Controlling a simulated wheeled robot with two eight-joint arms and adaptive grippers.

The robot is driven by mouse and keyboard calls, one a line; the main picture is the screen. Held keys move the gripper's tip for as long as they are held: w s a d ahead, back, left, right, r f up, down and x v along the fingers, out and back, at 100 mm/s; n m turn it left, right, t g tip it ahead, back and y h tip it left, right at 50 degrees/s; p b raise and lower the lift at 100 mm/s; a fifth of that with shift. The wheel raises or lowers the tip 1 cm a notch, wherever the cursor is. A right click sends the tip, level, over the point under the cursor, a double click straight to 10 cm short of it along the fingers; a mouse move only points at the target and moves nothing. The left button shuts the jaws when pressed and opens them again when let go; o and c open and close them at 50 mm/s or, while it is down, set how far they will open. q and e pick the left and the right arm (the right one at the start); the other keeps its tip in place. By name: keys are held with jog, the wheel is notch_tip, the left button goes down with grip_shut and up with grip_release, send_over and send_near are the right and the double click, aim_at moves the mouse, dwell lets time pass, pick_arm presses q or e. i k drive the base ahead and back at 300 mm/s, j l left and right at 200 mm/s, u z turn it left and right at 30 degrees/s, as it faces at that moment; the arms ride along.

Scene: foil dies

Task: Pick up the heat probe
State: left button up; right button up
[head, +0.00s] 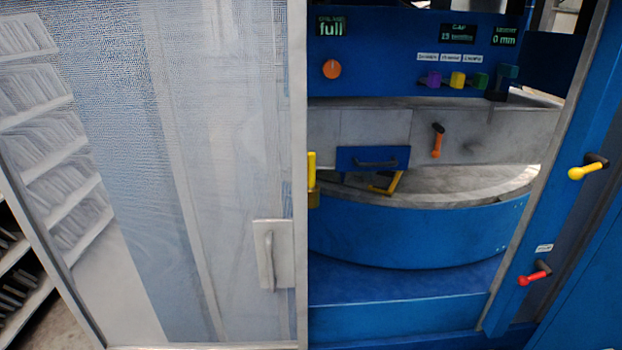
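I cannot make out a heat probe for certain in the head view. A dark teal, handle-like object (502,82) stands on the ledge right of the coloured knobs; I cannot tell what it is. A yellow upright piece (312,181), partly cut off by the door edge, shows at the left of the machine opening. Neither of my grippers is in view.
A mesh door (230,150) with a pale handle (267,255) covers the left half, shelves (40,110) behind it. The blue machine (415,232) has an orange lever (437,140) and a blue drawer (373,158). A yellow handle (585,171) and red handle (533,277) jut out right.

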aim_at(311, 156)
jog(key=i+l, duration=0.15)
jog(key=l, duration=0.15)
jog(key=i+l, duration=0.15)
jog(key=l, duration=0.2)
jog(key=i+l+u, duration=0.1)
jog(key=l, duration=0.2)
jog(key=i+l, duration=0.15)
jog(key=l, duration=0.2)
